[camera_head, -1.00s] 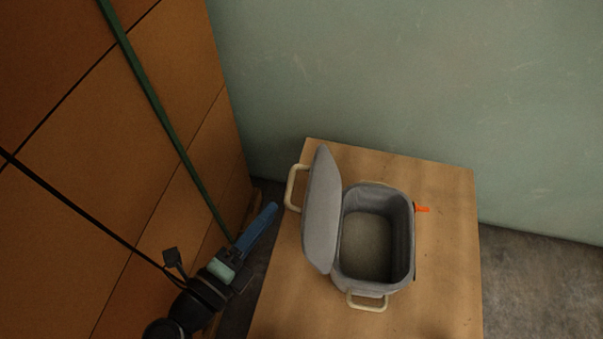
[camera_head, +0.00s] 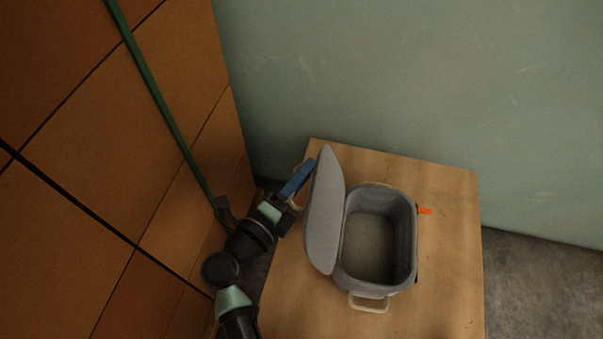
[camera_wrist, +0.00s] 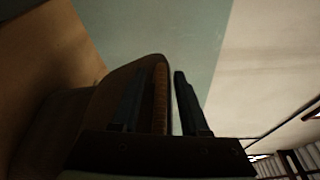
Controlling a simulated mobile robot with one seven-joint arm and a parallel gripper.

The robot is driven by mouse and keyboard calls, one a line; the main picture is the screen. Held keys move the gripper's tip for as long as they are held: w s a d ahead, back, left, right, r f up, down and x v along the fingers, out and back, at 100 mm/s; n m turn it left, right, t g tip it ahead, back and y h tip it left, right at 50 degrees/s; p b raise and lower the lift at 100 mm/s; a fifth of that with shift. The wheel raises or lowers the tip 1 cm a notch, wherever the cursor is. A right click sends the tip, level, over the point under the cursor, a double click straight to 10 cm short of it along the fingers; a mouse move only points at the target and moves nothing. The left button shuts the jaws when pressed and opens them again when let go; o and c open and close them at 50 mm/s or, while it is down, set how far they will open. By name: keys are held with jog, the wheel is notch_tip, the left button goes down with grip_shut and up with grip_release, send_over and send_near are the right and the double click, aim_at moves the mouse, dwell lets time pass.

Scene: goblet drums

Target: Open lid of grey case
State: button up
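The grey case (camera_head: 401,275) stands on a wooden table with its cavity open and empty. Its lid (camera_head: 324,215) is raised, standing nearly upright and tilted left at the case's left side. My gripper (camera_head: 303,172) is at the lid's upper left side, with blue fingers close to the lid. In the wrist view, my gripper (camera_wrist: 158,98) has its fingers apart, and the dark lid (camera_wrist: 152,66) reaches into the space between them. A gap shows beside the right finger. Contact between the left finger and the lid cannot be told.
The wooden table (camera_head: 450,250) has clear room right of the case. An orange tab (camera_head: 425,211) sticks out at the case's right side. A green wall (camera_head: 420,90) is behind.

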grip_shut()
jog(key=shift+s+f, duration=0.15)
jog(key=shift+f, duration=0.1)
dwell(1.0)
